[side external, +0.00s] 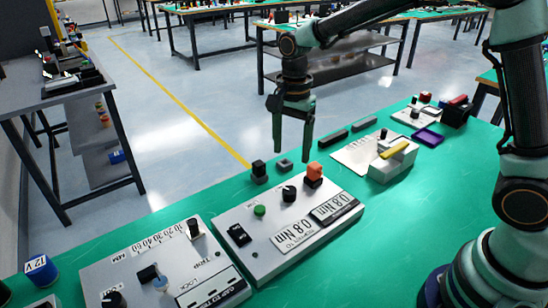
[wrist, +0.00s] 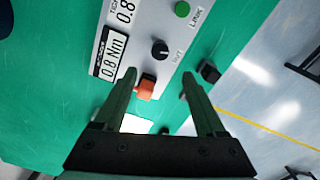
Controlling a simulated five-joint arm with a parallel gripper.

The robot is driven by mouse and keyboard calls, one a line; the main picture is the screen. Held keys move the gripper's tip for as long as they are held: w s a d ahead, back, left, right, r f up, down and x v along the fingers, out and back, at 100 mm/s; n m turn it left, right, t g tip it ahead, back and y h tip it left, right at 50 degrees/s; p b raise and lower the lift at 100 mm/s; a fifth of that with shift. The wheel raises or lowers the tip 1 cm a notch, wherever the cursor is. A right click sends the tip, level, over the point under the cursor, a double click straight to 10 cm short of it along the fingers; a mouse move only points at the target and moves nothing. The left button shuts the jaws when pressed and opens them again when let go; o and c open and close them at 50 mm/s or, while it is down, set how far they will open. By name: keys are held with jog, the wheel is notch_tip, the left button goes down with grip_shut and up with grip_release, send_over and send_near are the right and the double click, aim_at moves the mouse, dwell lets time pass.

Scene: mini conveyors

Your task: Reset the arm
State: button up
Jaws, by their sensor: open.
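My gripper (side external: 292,134) points down with its two fingers apart and nothing between them. It hangs above the far edge of a grey control panel (side external: 257,258) on the green bench. In the wrist view my gripper (wrist: 160,82) also shows open, its left finger close in the picture to an orange block (wrist: 146,88). The panel carries a black knob (side external: 289,193), a green button (side external: 260,211) and displays reading 0.8 Nm.
A second panel (side external: 113,262) with a slider stands at the front left. A small black block (side external: 259,170) lies near the bench's far edge. A pale fixture with a yellow bar (side external: 394,150) and a purple tray (side external: 427,138) stand to the right.

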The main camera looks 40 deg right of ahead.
jog(key=shift+r, duration=0.35)
jog(key=s+d+r+n+t, duration=0.2)
jog(key=s+d+r+n, duration=0.1)
jog(key=s+n, duration=0.4)
jog(key=s+d+r+n+t, duration=0.3)
jog(key=s+d+r+n, duration=0.1)
jog(key=s+n, duration=0.3)
jog(key=shift+d+r+t, duration=0.25)
jog(key=shift+r+t, duration=0.05)
jog(key=shift+r, duration=0.6)
